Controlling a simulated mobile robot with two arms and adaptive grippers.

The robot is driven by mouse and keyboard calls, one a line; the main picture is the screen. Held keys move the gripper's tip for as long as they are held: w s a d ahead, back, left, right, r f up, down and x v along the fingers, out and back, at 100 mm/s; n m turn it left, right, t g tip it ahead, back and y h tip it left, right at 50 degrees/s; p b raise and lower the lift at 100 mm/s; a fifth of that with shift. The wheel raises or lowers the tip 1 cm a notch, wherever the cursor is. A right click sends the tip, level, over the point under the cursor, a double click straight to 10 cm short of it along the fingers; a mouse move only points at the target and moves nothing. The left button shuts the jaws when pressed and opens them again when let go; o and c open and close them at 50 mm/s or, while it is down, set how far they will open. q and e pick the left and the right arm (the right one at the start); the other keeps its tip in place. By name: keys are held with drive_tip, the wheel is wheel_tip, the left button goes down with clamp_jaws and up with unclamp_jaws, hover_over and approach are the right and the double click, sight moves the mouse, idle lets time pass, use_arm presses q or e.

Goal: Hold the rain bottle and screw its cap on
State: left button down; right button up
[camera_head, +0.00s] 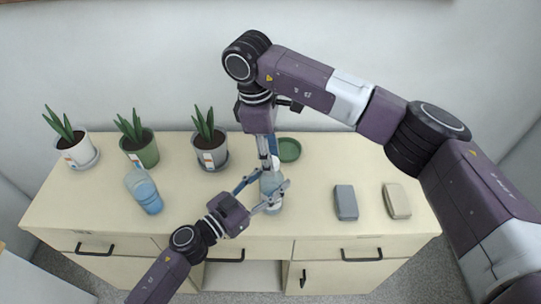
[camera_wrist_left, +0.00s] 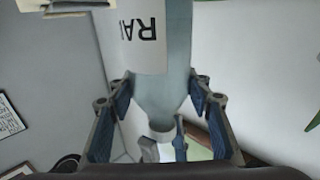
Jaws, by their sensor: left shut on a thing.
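The rain bottle (camera_head: 270,183) is a pale blue bottle standing upright near the cabinet's front middle. In the left wrist view the bottle (camera_wrist_left: 175,85) shows a white label with dark letters and its narrowed neck. My left gripper (camera_head: 268,197) is shut on the bottle from the front left, its blue-padded fingers on either side of it. My right gripper (camera_head: 268,157) points down right above the bottle's neck. Its fingertips (camera_wrist_left: 165,145) show close to the neck in the left wrist view. Something whitish is at those fingertips; I cannot tell whether they grip the cap.
A second blue bottle (camera_head: 144,190) stands at the left. Several potted plants, one in a green pot (camera_head: 141,150), line the back. A green saucer (camera_head: 289,150) lies behind my right gripper. A grey block (camera_head: 345,202) and a beige block (camera_head: 396,200) lie at the right.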

drive_tip(key=shift+r, duration=0.1)
drive_tip(key=shift+r, duration=2.2)
